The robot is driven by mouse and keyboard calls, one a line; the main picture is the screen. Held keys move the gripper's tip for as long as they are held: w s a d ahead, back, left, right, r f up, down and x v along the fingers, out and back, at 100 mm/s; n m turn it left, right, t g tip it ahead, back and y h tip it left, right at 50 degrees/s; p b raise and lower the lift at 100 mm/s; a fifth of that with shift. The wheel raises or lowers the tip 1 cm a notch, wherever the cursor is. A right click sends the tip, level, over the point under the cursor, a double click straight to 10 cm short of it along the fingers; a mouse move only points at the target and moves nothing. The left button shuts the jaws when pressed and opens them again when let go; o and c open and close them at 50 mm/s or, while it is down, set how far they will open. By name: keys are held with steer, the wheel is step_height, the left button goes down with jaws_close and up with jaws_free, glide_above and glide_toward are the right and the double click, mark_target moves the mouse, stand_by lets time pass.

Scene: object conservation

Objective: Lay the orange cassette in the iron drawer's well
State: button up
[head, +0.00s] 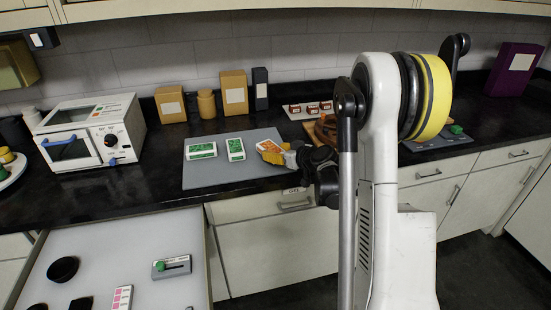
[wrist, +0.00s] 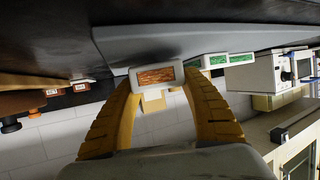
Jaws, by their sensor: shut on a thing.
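The orange cassette (head: 269,146), a white case with an orange label, is at the right part of the grey mat. My gripper (head: 282,153), with yellow fingers, is shut on it from the right. In the wrist view the cassette (wrist: 157,76) sits between the two fingertips (wrist: 158,80), label facing the camera. I cannot tell whether it touches the mat. A pale, drawer-like tray (head: 120,237) lies at the lower left, holding a grey block with a green knob (head: 171,266), dark round pieces and a pink-marked strip. I cannot make out which part is the iron drawer's well.
Two green-labelled cassettes (head: 201,149) (head: 235,149) lie on the grey mat (head: 215,178), left of my gripper. A white oven-like appliance (head: 88,130) stands further left. Boxes (head: 234,93) line the wall. Small red-labelled jars (head: 311,108) stand behind my gripper. A closed counter drawer (head: 265,206) is below.

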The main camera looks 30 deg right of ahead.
steer(key=shift+f, duration=0.45)
steer(key=shift+f, duration=0.25)
steer(key=o, duration=1.2)
steer(key=shift+r, duration=0.1)
steer(key=shift+o, duration=0.2)
steer(key=shift+r, duration=0.1)
